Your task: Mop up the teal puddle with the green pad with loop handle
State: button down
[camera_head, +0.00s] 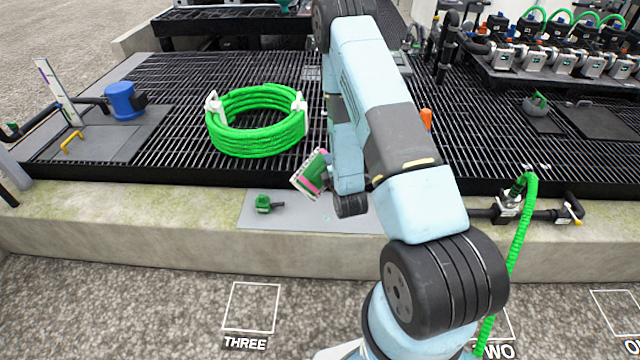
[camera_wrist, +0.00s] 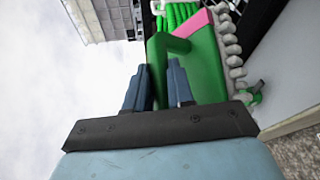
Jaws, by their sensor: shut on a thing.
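The green pad with loop handle (camera_head: 314,172) is in my gripper (camera_head: 328,162), held tilted above the concrete ledge's grey plate. It has a pink layer and a pale, knobbly edge. In the wrist view the pad (camera_wrist: 205,70) fills the space beyond my gripper (camera_wrist: 158,66), whose two dark blue fingers are at its green handle side. The loop itself is partly hidden by the fingers. I cannot make out the teal puddle for certain in either view. My arm hides part of the grey plate and the grating behind it.
The grey plate (camera_head: 290,214) carries a small green fitting (camera_head: 264,203) left of the pad. A coiled green hose (camera_head: 257,120) lies on the black grating (camera_head: 190,75). A blue cylinder (camera_head: 124,101) stands left. A green hose (camera_head: 520,235) and valve are at right.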

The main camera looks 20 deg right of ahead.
jog(key=shift+w+a, duration=0.1)
jog(key=shift+a, duration=0.2)
jog(key=shift+w+a+f+n, duration=0.1)
jog(key=shift+w+f+n, duration=0.1)
jog(key=shift+f+n, duration=0.2)
jog(key=w+f+n+y, duration=0.1)
jog(key=f, duration=0.1)
jog(key=w+f+n+g+y, duration=0.1)
jog(key=f+n, duration=0.1)
jog(key=f+n+g+y, duration=0.1)
jog(key=f+n+y, duration=0.1)
jog(key=shift+w+a, duration=0.25)
jog(key=shift+w, duration=0.15)
notch_tip(320, 180, down, 14)
jog(key=w+d+n+g+y, duration=0.1)
jog(key=n+g+y, duration=0.3)
jog(key=n, duration=0.5)
jog(key=shift+w+g, duration=0.3)
jog(key=shift+g, duration=0.4)
jog(key=shift+r, duration=0.1)
